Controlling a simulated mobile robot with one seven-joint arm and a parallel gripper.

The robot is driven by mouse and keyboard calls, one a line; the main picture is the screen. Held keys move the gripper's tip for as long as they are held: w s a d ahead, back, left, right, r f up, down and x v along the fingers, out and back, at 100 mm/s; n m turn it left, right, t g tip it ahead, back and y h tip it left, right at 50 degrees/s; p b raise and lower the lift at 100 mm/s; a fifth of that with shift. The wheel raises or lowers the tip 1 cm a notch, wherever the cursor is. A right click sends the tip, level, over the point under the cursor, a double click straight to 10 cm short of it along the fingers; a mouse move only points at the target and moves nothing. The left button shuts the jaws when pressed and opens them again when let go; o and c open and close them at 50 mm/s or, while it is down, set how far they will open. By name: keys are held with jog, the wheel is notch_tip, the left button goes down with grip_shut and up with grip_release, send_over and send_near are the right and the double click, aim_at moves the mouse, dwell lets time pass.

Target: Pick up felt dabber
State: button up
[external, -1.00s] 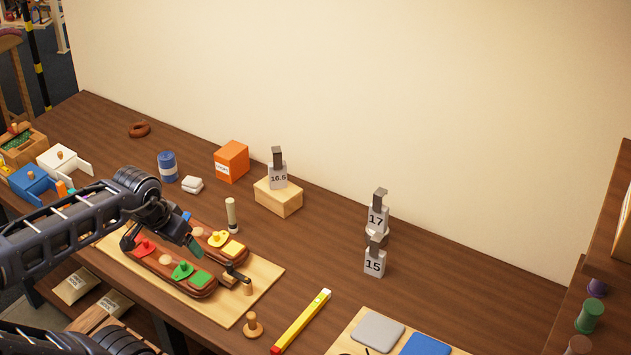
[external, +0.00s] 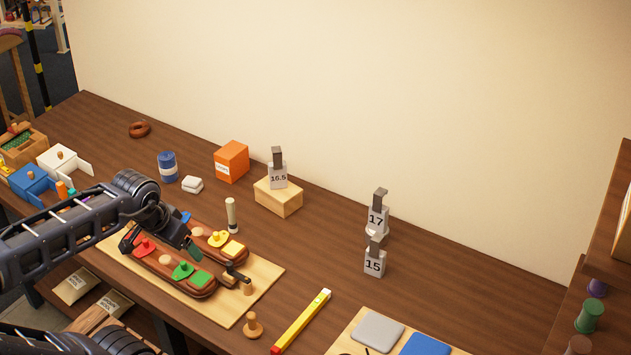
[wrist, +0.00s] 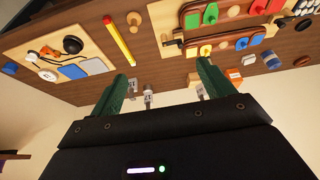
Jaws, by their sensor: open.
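An upright cream cylinder with a dark band near its foot (external: 232,214), which looks like the felt dabber, stands on the bench just behind the wooden board. I cannot pick it out surely in the wrist view. My gripper (external: 191,247) hangs over the board, left of and nearer the camera than the cylinder, apart from it. In the wrist view its two green fingers (wrist: 165,84) are spread apart with nothing between them.
The board (external: 233,309) bears brown forms with red, green and yellow pieces. A wooden block (external: 278,197) carries the 16.5 tag; tags 17 (external: 377,215) and 15 (external: 374,263) stand right. Bench between is clear.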

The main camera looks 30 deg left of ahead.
dwell(0.4)
jog(key=c, duration=0.7)
jog(key=shift+w, duration=0.1)
jog(key=m+g+h, duration=0.1)
jog(key=m+h, duration=0.2)
jog(key=m, duration=0.6)
send_over(231, 213)
jog(key=s+a, duration=0.2)
jog(key=a, duration=0.2)
notch_tip(231, 213, down, 20)
jog(key=r, duration=0.1)
jog(key=shift+g, duration=0.3)
jog(key=shift+x, duration=5.6)
